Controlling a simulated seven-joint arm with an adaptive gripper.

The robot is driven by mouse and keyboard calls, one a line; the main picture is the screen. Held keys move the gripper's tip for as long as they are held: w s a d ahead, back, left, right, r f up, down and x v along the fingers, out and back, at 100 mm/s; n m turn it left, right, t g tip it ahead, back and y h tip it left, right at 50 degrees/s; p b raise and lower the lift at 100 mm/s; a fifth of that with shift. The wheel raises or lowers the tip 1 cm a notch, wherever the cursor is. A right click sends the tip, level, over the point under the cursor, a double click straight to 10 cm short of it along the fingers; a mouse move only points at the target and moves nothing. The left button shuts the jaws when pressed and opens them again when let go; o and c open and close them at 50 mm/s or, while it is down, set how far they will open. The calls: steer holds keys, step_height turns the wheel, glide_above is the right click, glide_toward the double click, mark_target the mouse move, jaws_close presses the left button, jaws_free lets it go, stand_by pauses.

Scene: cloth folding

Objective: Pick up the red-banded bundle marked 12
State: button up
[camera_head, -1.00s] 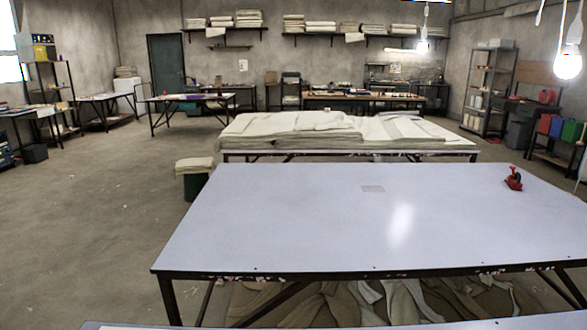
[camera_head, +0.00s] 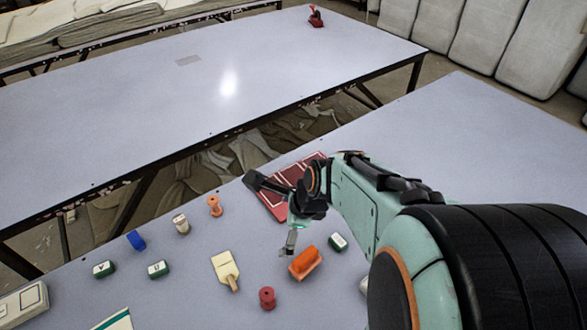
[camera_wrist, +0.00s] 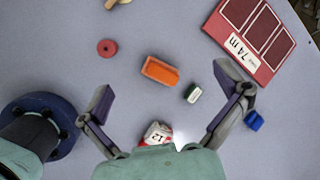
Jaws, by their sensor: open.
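The bundle marked 12 (camera_wrist: 157,132) shows in the wrist view as a small white piece with red and a black 12. It lies low in the picture between the bases of my fingers, its lower part hidden by my gripper's body. In the head view my arm mostly covers that spot; only a pale sliver (camera_head: 363,287) shows beside the arm. In the head view my gripper (camera_head: 277,212) is above the table, near a red card.
An orange block (camera_wrist: 159,71) and a green-white block (camera_wrist: 193,93) lie close to the bundle. A red spool (camera_wrist: 107,48), the red card (camera_wrist: 270,68) marked 74 m and a blue piece (camera_wrist: 254,121) lie around. Other small items occupy the table's left (camera_head: 157,270).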

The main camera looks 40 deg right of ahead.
steer(key=s+d+f+m+g+h, duration=0.1)
steer(key=s+d+f+m, duration=0.25)
steer(key=d, duration=0.25)
steer(key=s+d+f+m+g, duration=0.1)
steer(key=s+d+f+m, duration=0.25)
steer(key=d, duration=0.25)
steer(key=s+d+f+m+g, duration=0.1)
steer(key=s+f, duration=0.1)
steer(key=s, duration=0.1)
steer(key=s+d+f+m, duration=0.1)
steer(key=s+f, duration=0.1)
steer(key=s, duration=0.1)
steer(key=s+d+f+m+g, duration=0.1)
steer(key=s+f, duration=0.2)
steer(key=shift+s+g, duration=0.3)
steer(key=shift+s, duration=0.1)
step_height(320, 180, down, 6)
steer(key=shift+r, duration=0.2)
steer(key=shift+f, duration=0.45)
steer(key=c, duration=1.2)
